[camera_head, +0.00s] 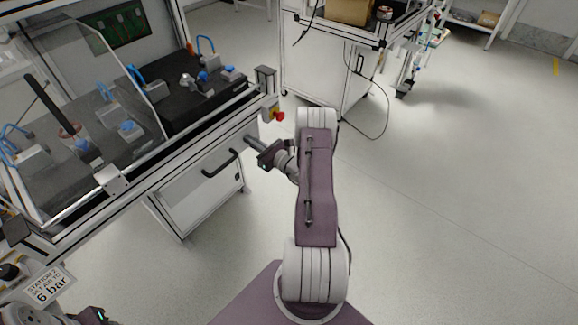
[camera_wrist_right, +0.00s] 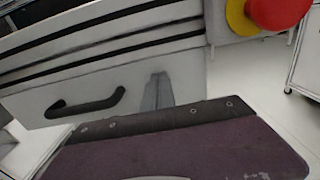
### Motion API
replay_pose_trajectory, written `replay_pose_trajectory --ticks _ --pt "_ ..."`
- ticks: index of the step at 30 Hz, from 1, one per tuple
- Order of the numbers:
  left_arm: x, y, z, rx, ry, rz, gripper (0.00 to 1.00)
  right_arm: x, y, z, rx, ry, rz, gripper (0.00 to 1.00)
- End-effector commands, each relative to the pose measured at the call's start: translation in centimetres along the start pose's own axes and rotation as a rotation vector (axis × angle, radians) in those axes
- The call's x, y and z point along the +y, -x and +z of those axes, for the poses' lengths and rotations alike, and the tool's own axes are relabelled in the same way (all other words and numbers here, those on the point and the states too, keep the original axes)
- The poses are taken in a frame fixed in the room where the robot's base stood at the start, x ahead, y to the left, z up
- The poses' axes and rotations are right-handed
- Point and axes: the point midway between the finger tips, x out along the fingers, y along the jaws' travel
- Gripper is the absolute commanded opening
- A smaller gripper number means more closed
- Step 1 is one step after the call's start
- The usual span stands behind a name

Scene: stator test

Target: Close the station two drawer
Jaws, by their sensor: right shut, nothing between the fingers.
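The station two drawer is a white front (camera_head: 205,160) with a black bar handle (camera_head: 220,163), below the station's front rail. I cannot tell from these views how far it stands out. In the right wrist view the white front (camera_wrist_right: 190,75) and black handle (camera_wrist_right: 85,104) lie ahead, the handle left of the fingers. My right gripper (camera_head: 249,139) is shut and empty, near the drawer front's right end, right of the handle. Its grey fingers (camera_wrist_right: 158,90) point at the white front; contact cannot be told. My left gripper's fingers are not in view.
A red and yellow emergency stop (camera_head: 274,115) sits on the station corner near my right gripper; it also shows in the right wrist view (camera_wrist_right: 278,12). A station 2 sign (camera_head: 48,285) is at lower left. Another cart (camera_head: 325,75) stands behind. The floor to the right is clear.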

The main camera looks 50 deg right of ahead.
Motion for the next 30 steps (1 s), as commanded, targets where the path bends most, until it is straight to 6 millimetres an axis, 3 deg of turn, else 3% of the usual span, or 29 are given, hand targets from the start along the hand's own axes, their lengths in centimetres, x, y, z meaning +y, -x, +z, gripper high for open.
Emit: replay_pose_trajectory --ticks 3,10,30 --pt "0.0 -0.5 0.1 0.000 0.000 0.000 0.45 0.1 -1.5 -0.2 0.000 0.001 0.003 0.00" --pt "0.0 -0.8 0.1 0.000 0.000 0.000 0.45 0.0 -2.9 -0.1 0.001 0.000 0.001 0.00" --pt "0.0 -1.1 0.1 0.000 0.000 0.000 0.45 -0.7 -2.9 0.3 -0.007 0.004 0.003 0.00"
